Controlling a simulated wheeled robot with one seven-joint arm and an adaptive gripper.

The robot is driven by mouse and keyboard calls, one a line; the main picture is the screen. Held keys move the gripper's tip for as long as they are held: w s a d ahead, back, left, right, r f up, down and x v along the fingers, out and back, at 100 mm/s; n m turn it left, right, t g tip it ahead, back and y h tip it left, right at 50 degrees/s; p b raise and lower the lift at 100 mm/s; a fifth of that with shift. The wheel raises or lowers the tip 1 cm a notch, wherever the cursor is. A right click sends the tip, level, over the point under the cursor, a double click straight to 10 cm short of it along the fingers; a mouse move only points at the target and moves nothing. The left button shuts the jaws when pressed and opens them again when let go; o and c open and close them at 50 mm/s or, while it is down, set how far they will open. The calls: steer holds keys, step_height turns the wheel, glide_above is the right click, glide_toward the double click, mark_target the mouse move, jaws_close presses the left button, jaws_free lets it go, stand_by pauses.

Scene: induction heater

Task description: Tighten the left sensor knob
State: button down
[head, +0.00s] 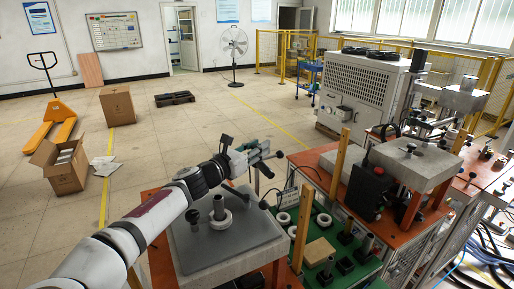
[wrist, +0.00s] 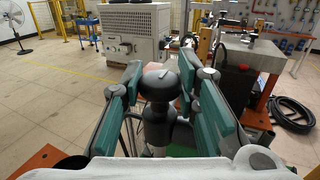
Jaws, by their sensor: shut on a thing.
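My gripper (head: 262,157) reaches out over the orange bench in the head view, near the back edge of the grey plate. In the wrist view its green-padded fingers (wrist: 163,98) are closed around a black, round-topped knob (wrist: 159,84) on a dark stem. The knob sits upright between the fingers, its rounded top showing above them. I take it for the left sensor knob. In the head view the fingers largely hide it. The lower end of its stem is hidden in the wrist view.
A grey plate (head: 187,246) with a black-knobbed post (head: 219,208) and white ring stands below my arm. A green tray (head: 338,268) with white rings and black parts lies to the right. A machine with a black box (head: 368,190) stands further right. Open floor lies behind.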

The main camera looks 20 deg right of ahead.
steer(key=shift+f, duration=0.1)
steer(key=m+g+b, duration=0.1)
steer(key=m+g+h+b, duration=0.1)
steer(key=g, duration=0.1)
steer(key=m+g+h+b, duration=0.1)
steer(key=g, duration=0.1)
steer(key=shift+w+f+m+b, duration=0.1)
steer(key=shift+w+m+b, duration=0.2)
steer(key=shift+m+b, duration=0.1)
steer(key=m+g+b, duration=0.1)
steer(key=g+b, duration=0.1)
steer(key=g, duration=0.1)
steer(key=m+g+h+b, duration=0.1)
steer(key=m+g+b, duration=0.1)
steer(key=g, duration=0.1)
steer(key=shift+m, duration=0.3)
steer(key=m+g+y+b, duration=0.1)
steer(key=m+g+b, duration=0.2)
steer(key=g+b, duration=0.1)
steer(key=shift+s+g, duration=0.1)
steer(key=shift+g, duration=0.5)
steer(key=m+g+y+b, duration=0.1)
steer(key=m+g+b, duration=0.1)
steer(key=g+b, duration=0.1)
steer(key=shift+s+m+y, duration=0.15)
steer(key=shift+m+y, duration=0.25)
steer(key=shift+r+g, duration=0.2)
steer(key=shift+g, duration=0.2)
